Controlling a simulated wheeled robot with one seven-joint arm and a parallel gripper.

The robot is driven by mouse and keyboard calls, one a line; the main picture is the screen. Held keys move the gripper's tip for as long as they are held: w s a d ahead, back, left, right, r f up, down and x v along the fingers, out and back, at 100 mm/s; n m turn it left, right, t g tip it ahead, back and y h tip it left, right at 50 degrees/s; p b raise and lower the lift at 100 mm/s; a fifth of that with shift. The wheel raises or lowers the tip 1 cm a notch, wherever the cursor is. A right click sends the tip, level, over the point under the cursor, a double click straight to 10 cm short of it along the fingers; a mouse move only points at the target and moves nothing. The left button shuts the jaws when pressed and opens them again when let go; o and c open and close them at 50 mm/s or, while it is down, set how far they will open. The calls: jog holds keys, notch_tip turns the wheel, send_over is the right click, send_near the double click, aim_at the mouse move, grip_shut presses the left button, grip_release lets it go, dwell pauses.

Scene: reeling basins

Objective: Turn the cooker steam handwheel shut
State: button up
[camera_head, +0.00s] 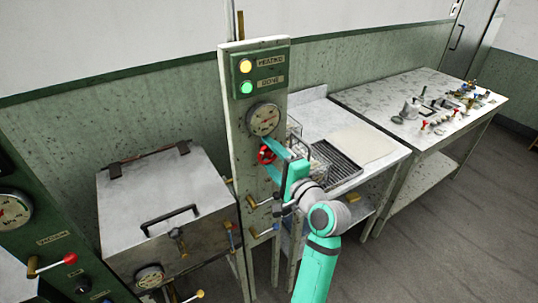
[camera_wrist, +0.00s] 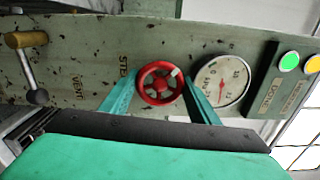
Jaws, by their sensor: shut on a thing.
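The red steam handwheel (camera_head: 265,154) is on the narrow upright panel, below the round gauge. In the wrist view the handwheel (camera_wrist: 160,83) is a small spoked wheel with a pale mark on its upper right rim. My gripper (camera_head: 272,156) reaches to it from the right, with its teal fingers at the wheel. In the wrist view the fingers of my gripper (camera_wrist: 160,92) stand on either side of the wheel and are shut on its rim. Part of the "STEAM" lettering beside the wheel is hidden by a finger.
The pressure gauge (camera_head: 263,119) sits just above the wheel. Yellow and green lamps (camera_head: 246,87) are lit at the panel's top. The vent lever (camera_wrist: 30,65) sticks out below the wheel. A metal cooker box (camera_head: 165,195) stands left, and a bench (camera_head: 365,145) stands right.

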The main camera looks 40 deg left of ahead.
jog(key=m, duration=0.5)
jog(key=shift+f+m, duration=0.15)
jog(key=shift+m, duration=2.45)
jog(key=o, duration=1.1)
jog(key=shift+c, duration=0.2)
jog(key=shift+d, duration=0.1)
jog(key=v, duration=1)
jog(key=shift+s+d, duration=0.15)
jog(key=shift+d, duration=0.15)
